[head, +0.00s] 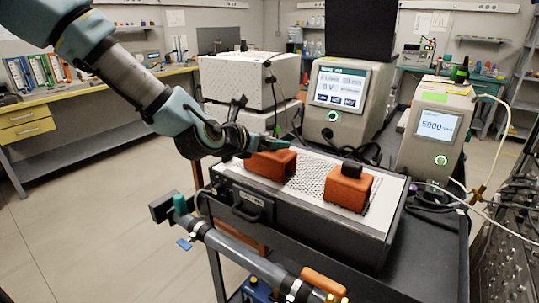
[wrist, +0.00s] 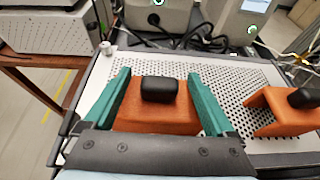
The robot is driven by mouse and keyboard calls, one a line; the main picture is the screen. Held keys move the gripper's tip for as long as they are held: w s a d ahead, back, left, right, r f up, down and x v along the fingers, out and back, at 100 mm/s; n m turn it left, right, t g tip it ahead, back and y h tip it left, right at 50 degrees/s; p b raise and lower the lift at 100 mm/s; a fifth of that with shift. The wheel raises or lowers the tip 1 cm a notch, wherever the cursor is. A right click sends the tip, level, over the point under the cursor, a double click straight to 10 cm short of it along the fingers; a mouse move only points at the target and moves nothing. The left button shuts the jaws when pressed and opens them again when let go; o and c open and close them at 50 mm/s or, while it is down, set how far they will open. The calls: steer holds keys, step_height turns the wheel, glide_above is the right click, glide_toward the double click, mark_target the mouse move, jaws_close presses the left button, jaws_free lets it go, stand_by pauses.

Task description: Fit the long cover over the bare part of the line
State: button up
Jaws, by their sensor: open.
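Two orange block-like covers with black knobs sit on a perforated plate. The left cover (head: 272,164) also shows in the wrist view (wrist: 150,124). The right cover (head: 346,190) also shows in the wrist view (wrist: 283,112), partly cut off. I cannot tell surely which is the long one. My gripper (wrist: 158,74) is open, its teal fingers on either side of the left cover and its knob; I cannot tell whether they touch it. The line (head: 240,251), a grey pipe with clamps, runs slantwise in front of the plate's box; its bare part is not clear.
The perforated plate (head: 305,180) tops a dark box with a handle. Instruments with screens (head: 338,92) (head: 437,125) stand behind it and at right. An orange piece (head: 323,284) lies along the line's near end. Loose cables and tubes lie at right.

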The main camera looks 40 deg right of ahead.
steer(key=shift+d, duration=0.1)
jaws_close()
stand_by(0.8)
